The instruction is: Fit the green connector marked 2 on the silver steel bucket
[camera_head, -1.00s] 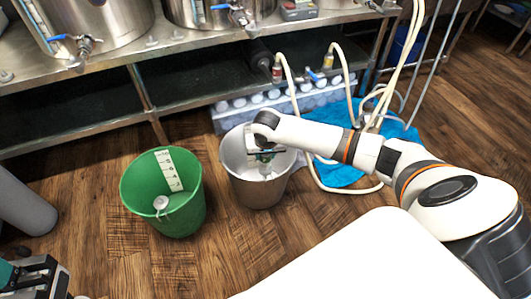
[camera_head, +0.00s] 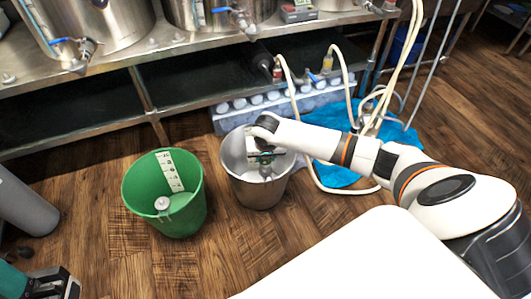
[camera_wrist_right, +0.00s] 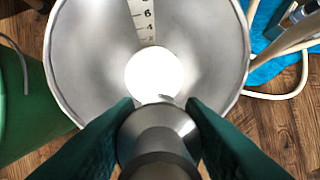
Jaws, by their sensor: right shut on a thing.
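The silver steel bucket (camera_head: 237,168) stands upright on the wooden floor, and its open mouth and inner scale fill the upper wrist view (camera_wrist_right: 85,60). My right gripper (camera_head: 265,157) is over the bucket's mouth. In the right wrist view its green fingers (camera_wrist_right: 158,112) are shut on a grey round piece (camera_wrist_right: 158,135). I see no green colour and no mark 2 on this piece. A bright white disc (camera_wrist_right: 154,72) shows beyond it, inside the bucket's outline. My left gripper (camera_head: 62,284) is at the lower left, partly cut off.
A green bucket (camera_head: 140,205) with a white round fitting (camera_head: 162,203) stands left of the silver one. Behind are a steel bench (camera_head: 120,80), a bottle crate (camera_head: 225,122), pale hoses (camera_head: 350,100) and a blue cloth (camera_head: 335,176). Floor in front is clear.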

